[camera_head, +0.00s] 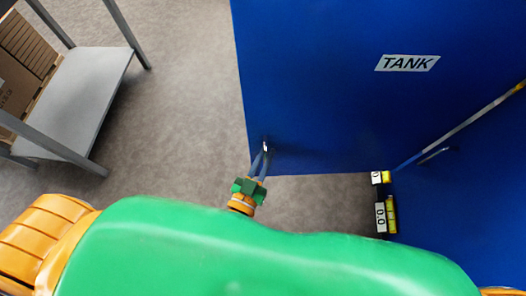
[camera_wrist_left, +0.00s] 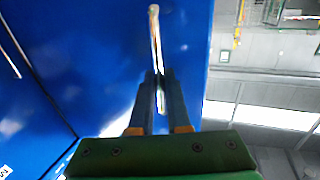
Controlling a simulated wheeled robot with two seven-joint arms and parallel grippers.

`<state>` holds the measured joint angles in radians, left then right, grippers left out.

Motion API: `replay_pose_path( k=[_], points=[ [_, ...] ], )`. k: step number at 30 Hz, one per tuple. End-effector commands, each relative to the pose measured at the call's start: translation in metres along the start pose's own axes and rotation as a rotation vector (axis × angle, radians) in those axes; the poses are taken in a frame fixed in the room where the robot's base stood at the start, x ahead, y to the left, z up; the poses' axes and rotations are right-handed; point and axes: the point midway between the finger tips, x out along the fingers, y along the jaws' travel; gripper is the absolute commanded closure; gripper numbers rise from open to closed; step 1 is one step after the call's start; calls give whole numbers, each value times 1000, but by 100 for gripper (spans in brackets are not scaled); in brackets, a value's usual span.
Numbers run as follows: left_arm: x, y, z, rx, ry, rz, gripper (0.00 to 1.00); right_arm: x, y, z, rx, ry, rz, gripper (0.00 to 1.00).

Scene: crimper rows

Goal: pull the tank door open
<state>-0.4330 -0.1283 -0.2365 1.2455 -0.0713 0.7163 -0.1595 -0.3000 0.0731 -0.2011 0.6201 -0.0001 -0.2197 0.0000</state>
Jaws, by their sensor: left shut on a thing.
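The tank door (camera_head: 330,90) is a large blue panel with a white TANK label (camera_head: 407,63) in the head view. Its pale bar handle (camera_wrist_left: 155,25) runs upright on the blue panel in the left wrist view. My left gripper (camera_head: 263,152) is at the door's lower left corner in the head view. In the left wrist view its fingers (camera_wrist_left: 159,78) are closed around the handle's lower part. In the head view the fingers hide most of the handle. My right gripper is in neither view.
Another blue panel (camera_head: 475,180) with a long bar (camera_head: 460,128) stands at the right. Small black-and-yellow devices (camera_head: 386,215) sit by its edge. A grey rack (camera_head: 85,105) with brown boxes (camera_head: 25,60) stands at the left. Bare floor (camera_head: 185,100) lies between rack and door.

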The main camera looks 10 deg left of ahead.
Motion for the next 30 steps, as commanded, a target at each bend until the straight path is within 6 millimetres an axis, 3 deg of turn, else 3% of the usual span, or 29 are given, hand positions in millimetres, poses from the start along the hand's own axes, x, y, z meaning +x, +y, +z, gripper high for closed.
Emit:
replay_pose_path(
  k=[12,13,14,23,30],
  points=[
    [0,2,0,0,1,5,100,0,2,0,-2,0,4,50],
    [0,2,0,0,1,5,80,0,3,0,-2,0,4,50],
    [0,2,0,0,1,5,73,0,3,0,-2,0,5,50],
    [-2,1,0,0,0,5,73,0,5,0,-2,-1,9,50],
    [-49,1,1,0,-4,6,73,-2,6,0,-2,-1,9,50]
  ],
)
